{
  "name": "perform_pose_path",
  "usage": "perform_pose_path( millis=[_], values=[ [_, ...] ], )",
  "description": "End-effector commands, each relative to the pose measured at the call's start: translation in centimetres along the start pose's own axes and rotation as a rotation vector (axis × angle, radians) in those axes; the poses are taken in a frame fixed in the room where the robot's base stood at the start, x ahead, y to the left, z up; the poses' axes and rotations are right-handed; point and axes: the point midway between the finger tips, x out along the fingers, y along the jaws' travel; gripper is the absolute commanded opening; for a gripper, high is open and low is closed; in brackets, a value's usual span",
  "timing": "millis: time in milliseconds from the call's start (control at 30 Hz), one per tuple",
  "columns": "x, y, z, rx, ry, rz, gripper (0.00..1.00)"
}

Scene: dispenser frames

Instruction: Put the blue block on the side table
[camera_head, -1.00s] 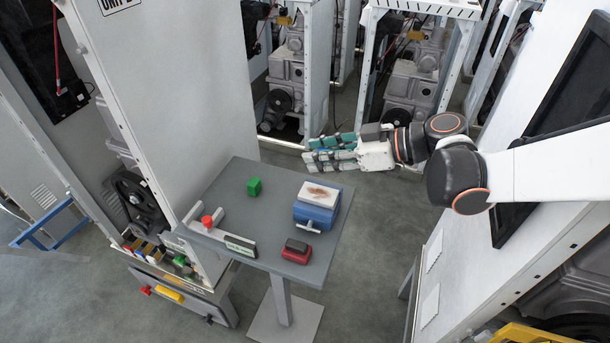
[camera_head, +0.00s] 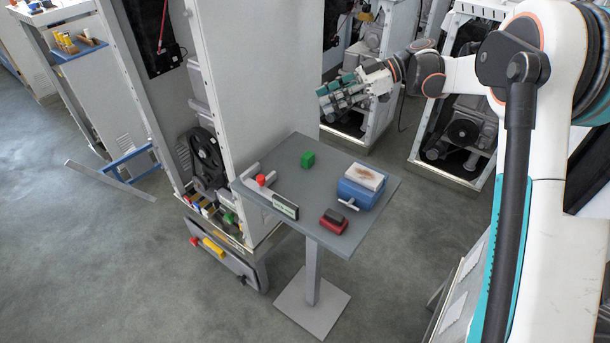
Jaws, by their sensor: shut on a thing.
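My gripper (camera_head: 341,95) is at the upper middle, held in the air beyond the far edge of the grey table (camera_head: 335,238). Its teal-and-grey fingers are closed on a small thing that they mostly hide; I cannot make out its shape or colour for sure. No blue block shows clearly on the grey table. I cannot tell if this is the side table.
A tall white cabinet (camera_head: 240,90) stands left of the grey table, with coloured pieces (camera_head: 228,218) in its low bay. Machine frames (camera_head: 470,110) stand behind. Open floor (camera_head: 90,260) lies at lower left.

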Motion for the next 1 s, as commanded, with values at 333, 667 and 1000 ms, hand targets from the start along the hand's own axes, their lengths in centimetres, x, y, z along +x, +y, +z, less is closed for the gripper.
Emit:
perform_pose_path(
  millis=[333, 667, 1000],
  values=[
    [3.3, 0.0, 7.9, 0.0, 0.0, 0.0, 0.04],
    [5.6, 0.0, 13.4, 0.0, 0.0, 0.0, 0.04],
    [6.7, 0.0, 16.1, 0.0, 0.0, 0.0, 0.04]
  ],
)
